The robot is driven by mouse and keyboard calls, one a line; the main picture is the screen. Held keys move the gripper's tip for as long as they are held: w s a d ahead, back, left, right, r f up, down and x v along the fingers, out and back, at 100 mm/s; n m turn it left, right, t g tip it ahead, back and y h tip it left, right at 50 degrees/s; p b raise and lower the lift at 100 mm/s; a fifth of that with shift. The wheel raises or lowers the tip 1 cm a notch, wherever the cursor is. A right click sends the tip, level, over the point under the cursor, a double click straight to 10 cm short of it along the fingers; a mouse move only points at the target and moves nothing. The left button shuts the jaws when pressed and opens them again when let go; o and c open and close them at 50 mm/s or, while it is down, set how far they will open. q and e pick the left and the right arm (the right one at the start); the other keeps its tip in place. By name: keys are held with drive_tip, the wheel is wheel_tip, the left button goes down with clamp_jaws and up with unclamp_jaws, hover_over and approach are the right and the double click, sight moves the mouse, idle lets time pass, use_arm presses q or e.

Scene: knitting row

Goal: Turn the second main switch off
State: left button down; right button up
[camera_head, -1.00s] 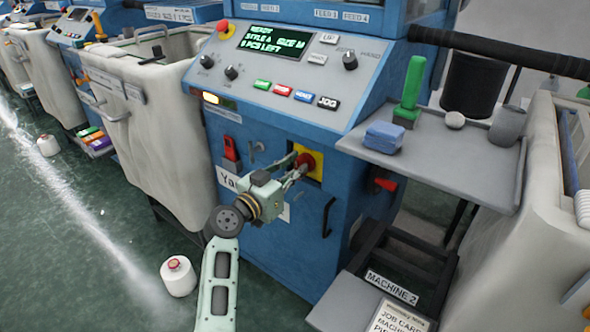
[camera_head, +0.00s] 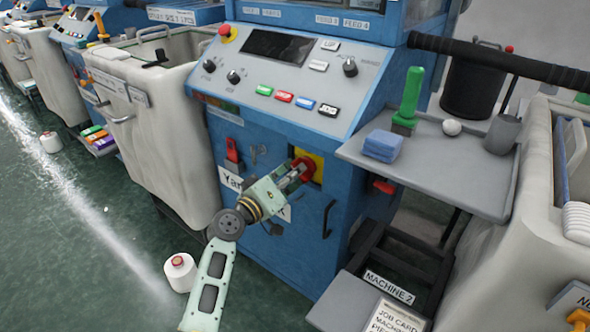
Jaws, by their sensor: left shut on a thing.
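The main switch (camera_head: 302,167) is a red rotary knob on a yellow plate (camera_head: 318,168), on the blue front of the knitting machine labelled MACHINE 2. My left gripper (camera_head: 297,173) is shut on the red knob, and its fingers hide part of it. The display (camera_head: 277,46) on the machine's sloped panel is dark. My right gripper is not in view.
A red lever switch (camera_head: 232,151) sits left of the knob. A black handle (camera_head: 328,218) is to the right. A grey shelf (camera_head: 450,175) holds a blue cloth and a green-handled brush. A white cone (camera_head: 180,273) stands on the floor.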

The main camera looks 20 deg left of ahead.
use_arm(q)
drive_tip(key=shift+a+f+n+p, duration=0.1)
drive_tip(key=shift+n+p, duration=0.6)
drive_tip(key=shift+n, duration=1.4)
drive_tip(key=shift+f+n+p, duration=0.1)
drive_tip(key=shift+n+p, duration=0.6)
drive_tip(key=shift+n, duration=1.4)
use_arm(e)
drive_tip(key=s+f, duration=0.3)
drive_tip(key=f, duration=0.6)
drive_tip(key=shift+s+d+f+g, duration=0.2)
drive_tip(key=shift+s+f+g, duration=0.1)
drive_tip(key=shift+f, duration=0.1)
use_arm(q)
drive_tip(key=c, duration=1.7)
unclamp_jaws()
drive_tip(key=shift+c, duration=0.2)
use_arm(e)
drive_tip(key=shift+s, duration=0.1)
